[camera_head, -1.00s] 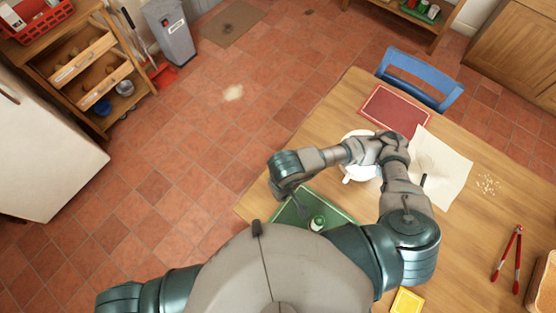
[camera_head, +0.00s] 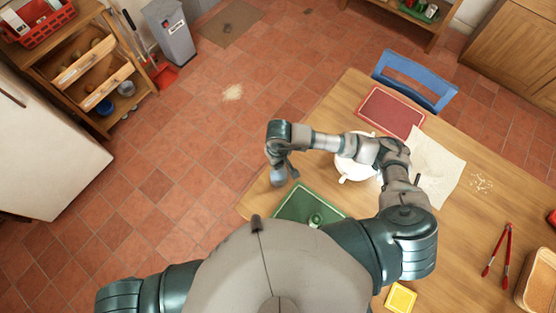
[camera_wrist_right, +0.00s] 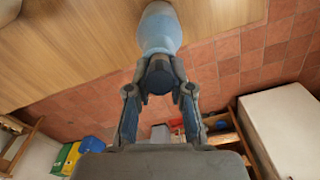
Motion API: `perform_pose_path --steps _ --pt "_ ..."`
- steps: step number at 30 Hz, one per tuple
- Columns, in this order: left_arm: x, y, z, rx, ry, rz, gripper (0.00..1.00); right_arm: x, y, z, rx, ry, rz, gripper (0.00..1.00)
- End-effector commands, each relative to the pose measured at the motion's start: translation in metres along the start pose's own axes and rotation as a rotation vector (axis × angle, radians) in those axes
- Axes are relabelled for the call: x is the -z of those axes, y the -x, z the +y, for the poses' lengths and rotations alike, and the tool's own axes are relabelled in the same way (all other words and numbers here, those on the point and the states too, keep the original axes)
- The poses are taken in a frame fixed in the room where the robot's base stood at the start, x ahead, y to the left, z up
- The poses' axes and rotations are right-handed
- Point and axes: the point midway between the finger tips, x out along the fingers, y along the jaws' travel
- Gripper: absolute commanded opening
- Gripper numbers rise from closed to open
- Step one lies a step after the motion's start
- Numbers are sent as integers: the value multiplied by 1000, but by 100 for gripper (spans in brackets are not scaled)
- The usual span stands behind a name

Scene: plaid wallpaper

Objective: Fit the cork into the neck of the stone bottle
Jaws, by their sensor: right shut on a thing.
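A small green, bottle-like thing (camera_head: 315,219) with a pale part stands on the green mat (camera_head: 292,205). I cannot make out the cork. My left arm leaves the picture at the lower left, and its gripper is out of view.
A white pot (camera_head: 345,172) stands behind the right forearm, partly hidden. A red mat (camera_head: 390,112), a paper sheet (camera_head: 440,165), red tongs (camera_head: 499,250), a yellow item (camera_head: 401,298) and a wooden box (camera_head: 538,285) lie on the table. A blue chair (camera_head: 415,80) stands at the far edge.

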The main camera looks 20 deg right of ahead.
Motion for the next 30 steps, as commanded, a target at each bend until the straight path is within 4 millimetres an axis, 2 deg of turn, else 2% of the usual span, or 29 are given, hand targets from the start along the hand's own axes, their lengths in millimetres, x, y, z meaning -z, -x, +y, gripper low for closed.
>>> perform_pose_path --steps 4,5,7,8,17,20,23,30 --pt "0 -2 0 0 0 0 64 0 -2 1 -2 -1 0 0" --pt "0 -2 0 0 0 0 64 0 -2 1 -2 -2 -1 26" --pt "0 -1 0 0 1 1 64 0 -1 1 -2 -2 -1 43" --pt "0 -1 0 0 1 1 64 0 -1 1 -2 -2 -1 46" --pt "0 0 0 0 1 1 64 0 1 0 -1 -2 0 46" --pt "0 -2 0 0 1 1 64 0 7 0 -1 -1 4 46" --pt "-1 -6 0 0 1 0 64 1 22 0 -2 0 7 46" --pt "-2 -16 0 0 1 -1 64 1 77 0 -3 2 8 46"
